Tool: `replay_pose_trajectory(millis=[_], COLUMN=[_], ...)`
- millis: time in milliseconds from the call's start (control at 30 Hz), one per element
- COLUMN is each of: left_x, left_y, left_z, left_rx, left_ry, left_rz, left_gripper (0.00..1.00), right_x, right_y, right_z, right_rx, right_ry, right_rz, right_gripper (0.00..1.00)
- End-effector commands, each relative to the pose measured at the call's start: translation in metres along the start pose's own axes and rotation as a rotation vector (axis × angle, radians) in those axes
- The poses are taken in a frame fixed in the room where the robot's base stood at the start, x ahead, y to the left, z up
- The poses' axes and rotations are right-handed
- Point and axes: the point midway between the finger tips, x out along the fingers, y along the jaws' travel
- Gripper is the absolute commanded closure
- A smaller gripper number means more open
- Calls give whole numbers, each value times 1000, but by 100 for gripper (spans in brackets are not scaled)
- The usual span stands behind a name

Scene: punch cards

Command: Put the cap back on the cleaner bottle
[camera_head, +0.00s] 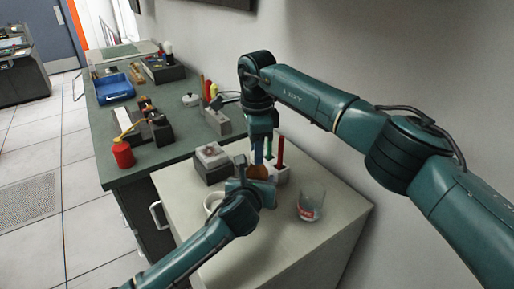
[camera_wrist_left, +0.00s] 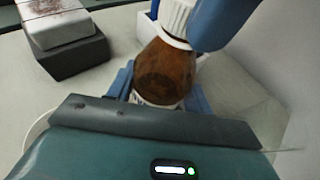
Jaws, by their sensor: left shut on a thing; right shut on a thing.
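The cleaner bottle is brown (camera_wrist_left: 165,70) with a white label edge low down, and it looks tilted in the left wrist view. It also shows as a small brown shape in the head view (camera_head: 257,172). My left gripper (camera_head: 256,182) is shut around its body, a finger on each side. The white ribbed cap (camera_wrist_left: 179,17) is at the bottle's neck, seemingly touching it; whether it is seated I cannot tell. My right gripper (camera_head: 263,150) comes down from above and is shut on the cap, one blue finger (camera_wrist_left: 222,22) beside it. The cap is hidden in the head view.
A white holder with a red stick (camera_head: 280,150) stands just behind the grippers. A clear glass (camera_head: 311,204) stands to the right, a white round dish (camera_head: 212,202) to the left. A dark box with a pale top (camera_head: 211,158) is behind left. The light cabinet's front is clear.

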Motion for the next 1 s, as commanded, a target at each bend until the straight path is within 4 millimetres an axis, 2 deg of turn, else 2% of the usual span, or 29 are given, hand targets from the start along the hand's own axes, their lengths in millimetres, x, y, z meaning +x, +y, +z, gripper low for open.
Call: replay_pose_trajectory(millis=[167, 700, 800, 933, 967, 1000], left_x=[0, 0, 0, 0, 0, 0], left_y=[0, 1, 1, 1, 1, 1], left_z=[0, 0, 0, 0, 0, 0], left_rx=[0, 0, 0, 0, 0, 0], left_ry=[1, 1, 1, 1, 1, 1], left_rz=[1, 1, 1, 1, 1, 1], left_gripper=[100, 100, 100, 100, 100, 100], right_x=[0, 1, 1, 1, 1, 1], right_y=[0, 0, 0, 0, 0, 0], right_z=[0, 1, 1, 1, 1, 1], right_rx=[236, 1402, 1554, 1539, 1539, 1538], right_ry=[1, 0, 1, 1, 1, 1], right_rz=[1, 2, 2, 3, 3, 2], right_gripper=[100, 100, 100, 100, 73, 69])
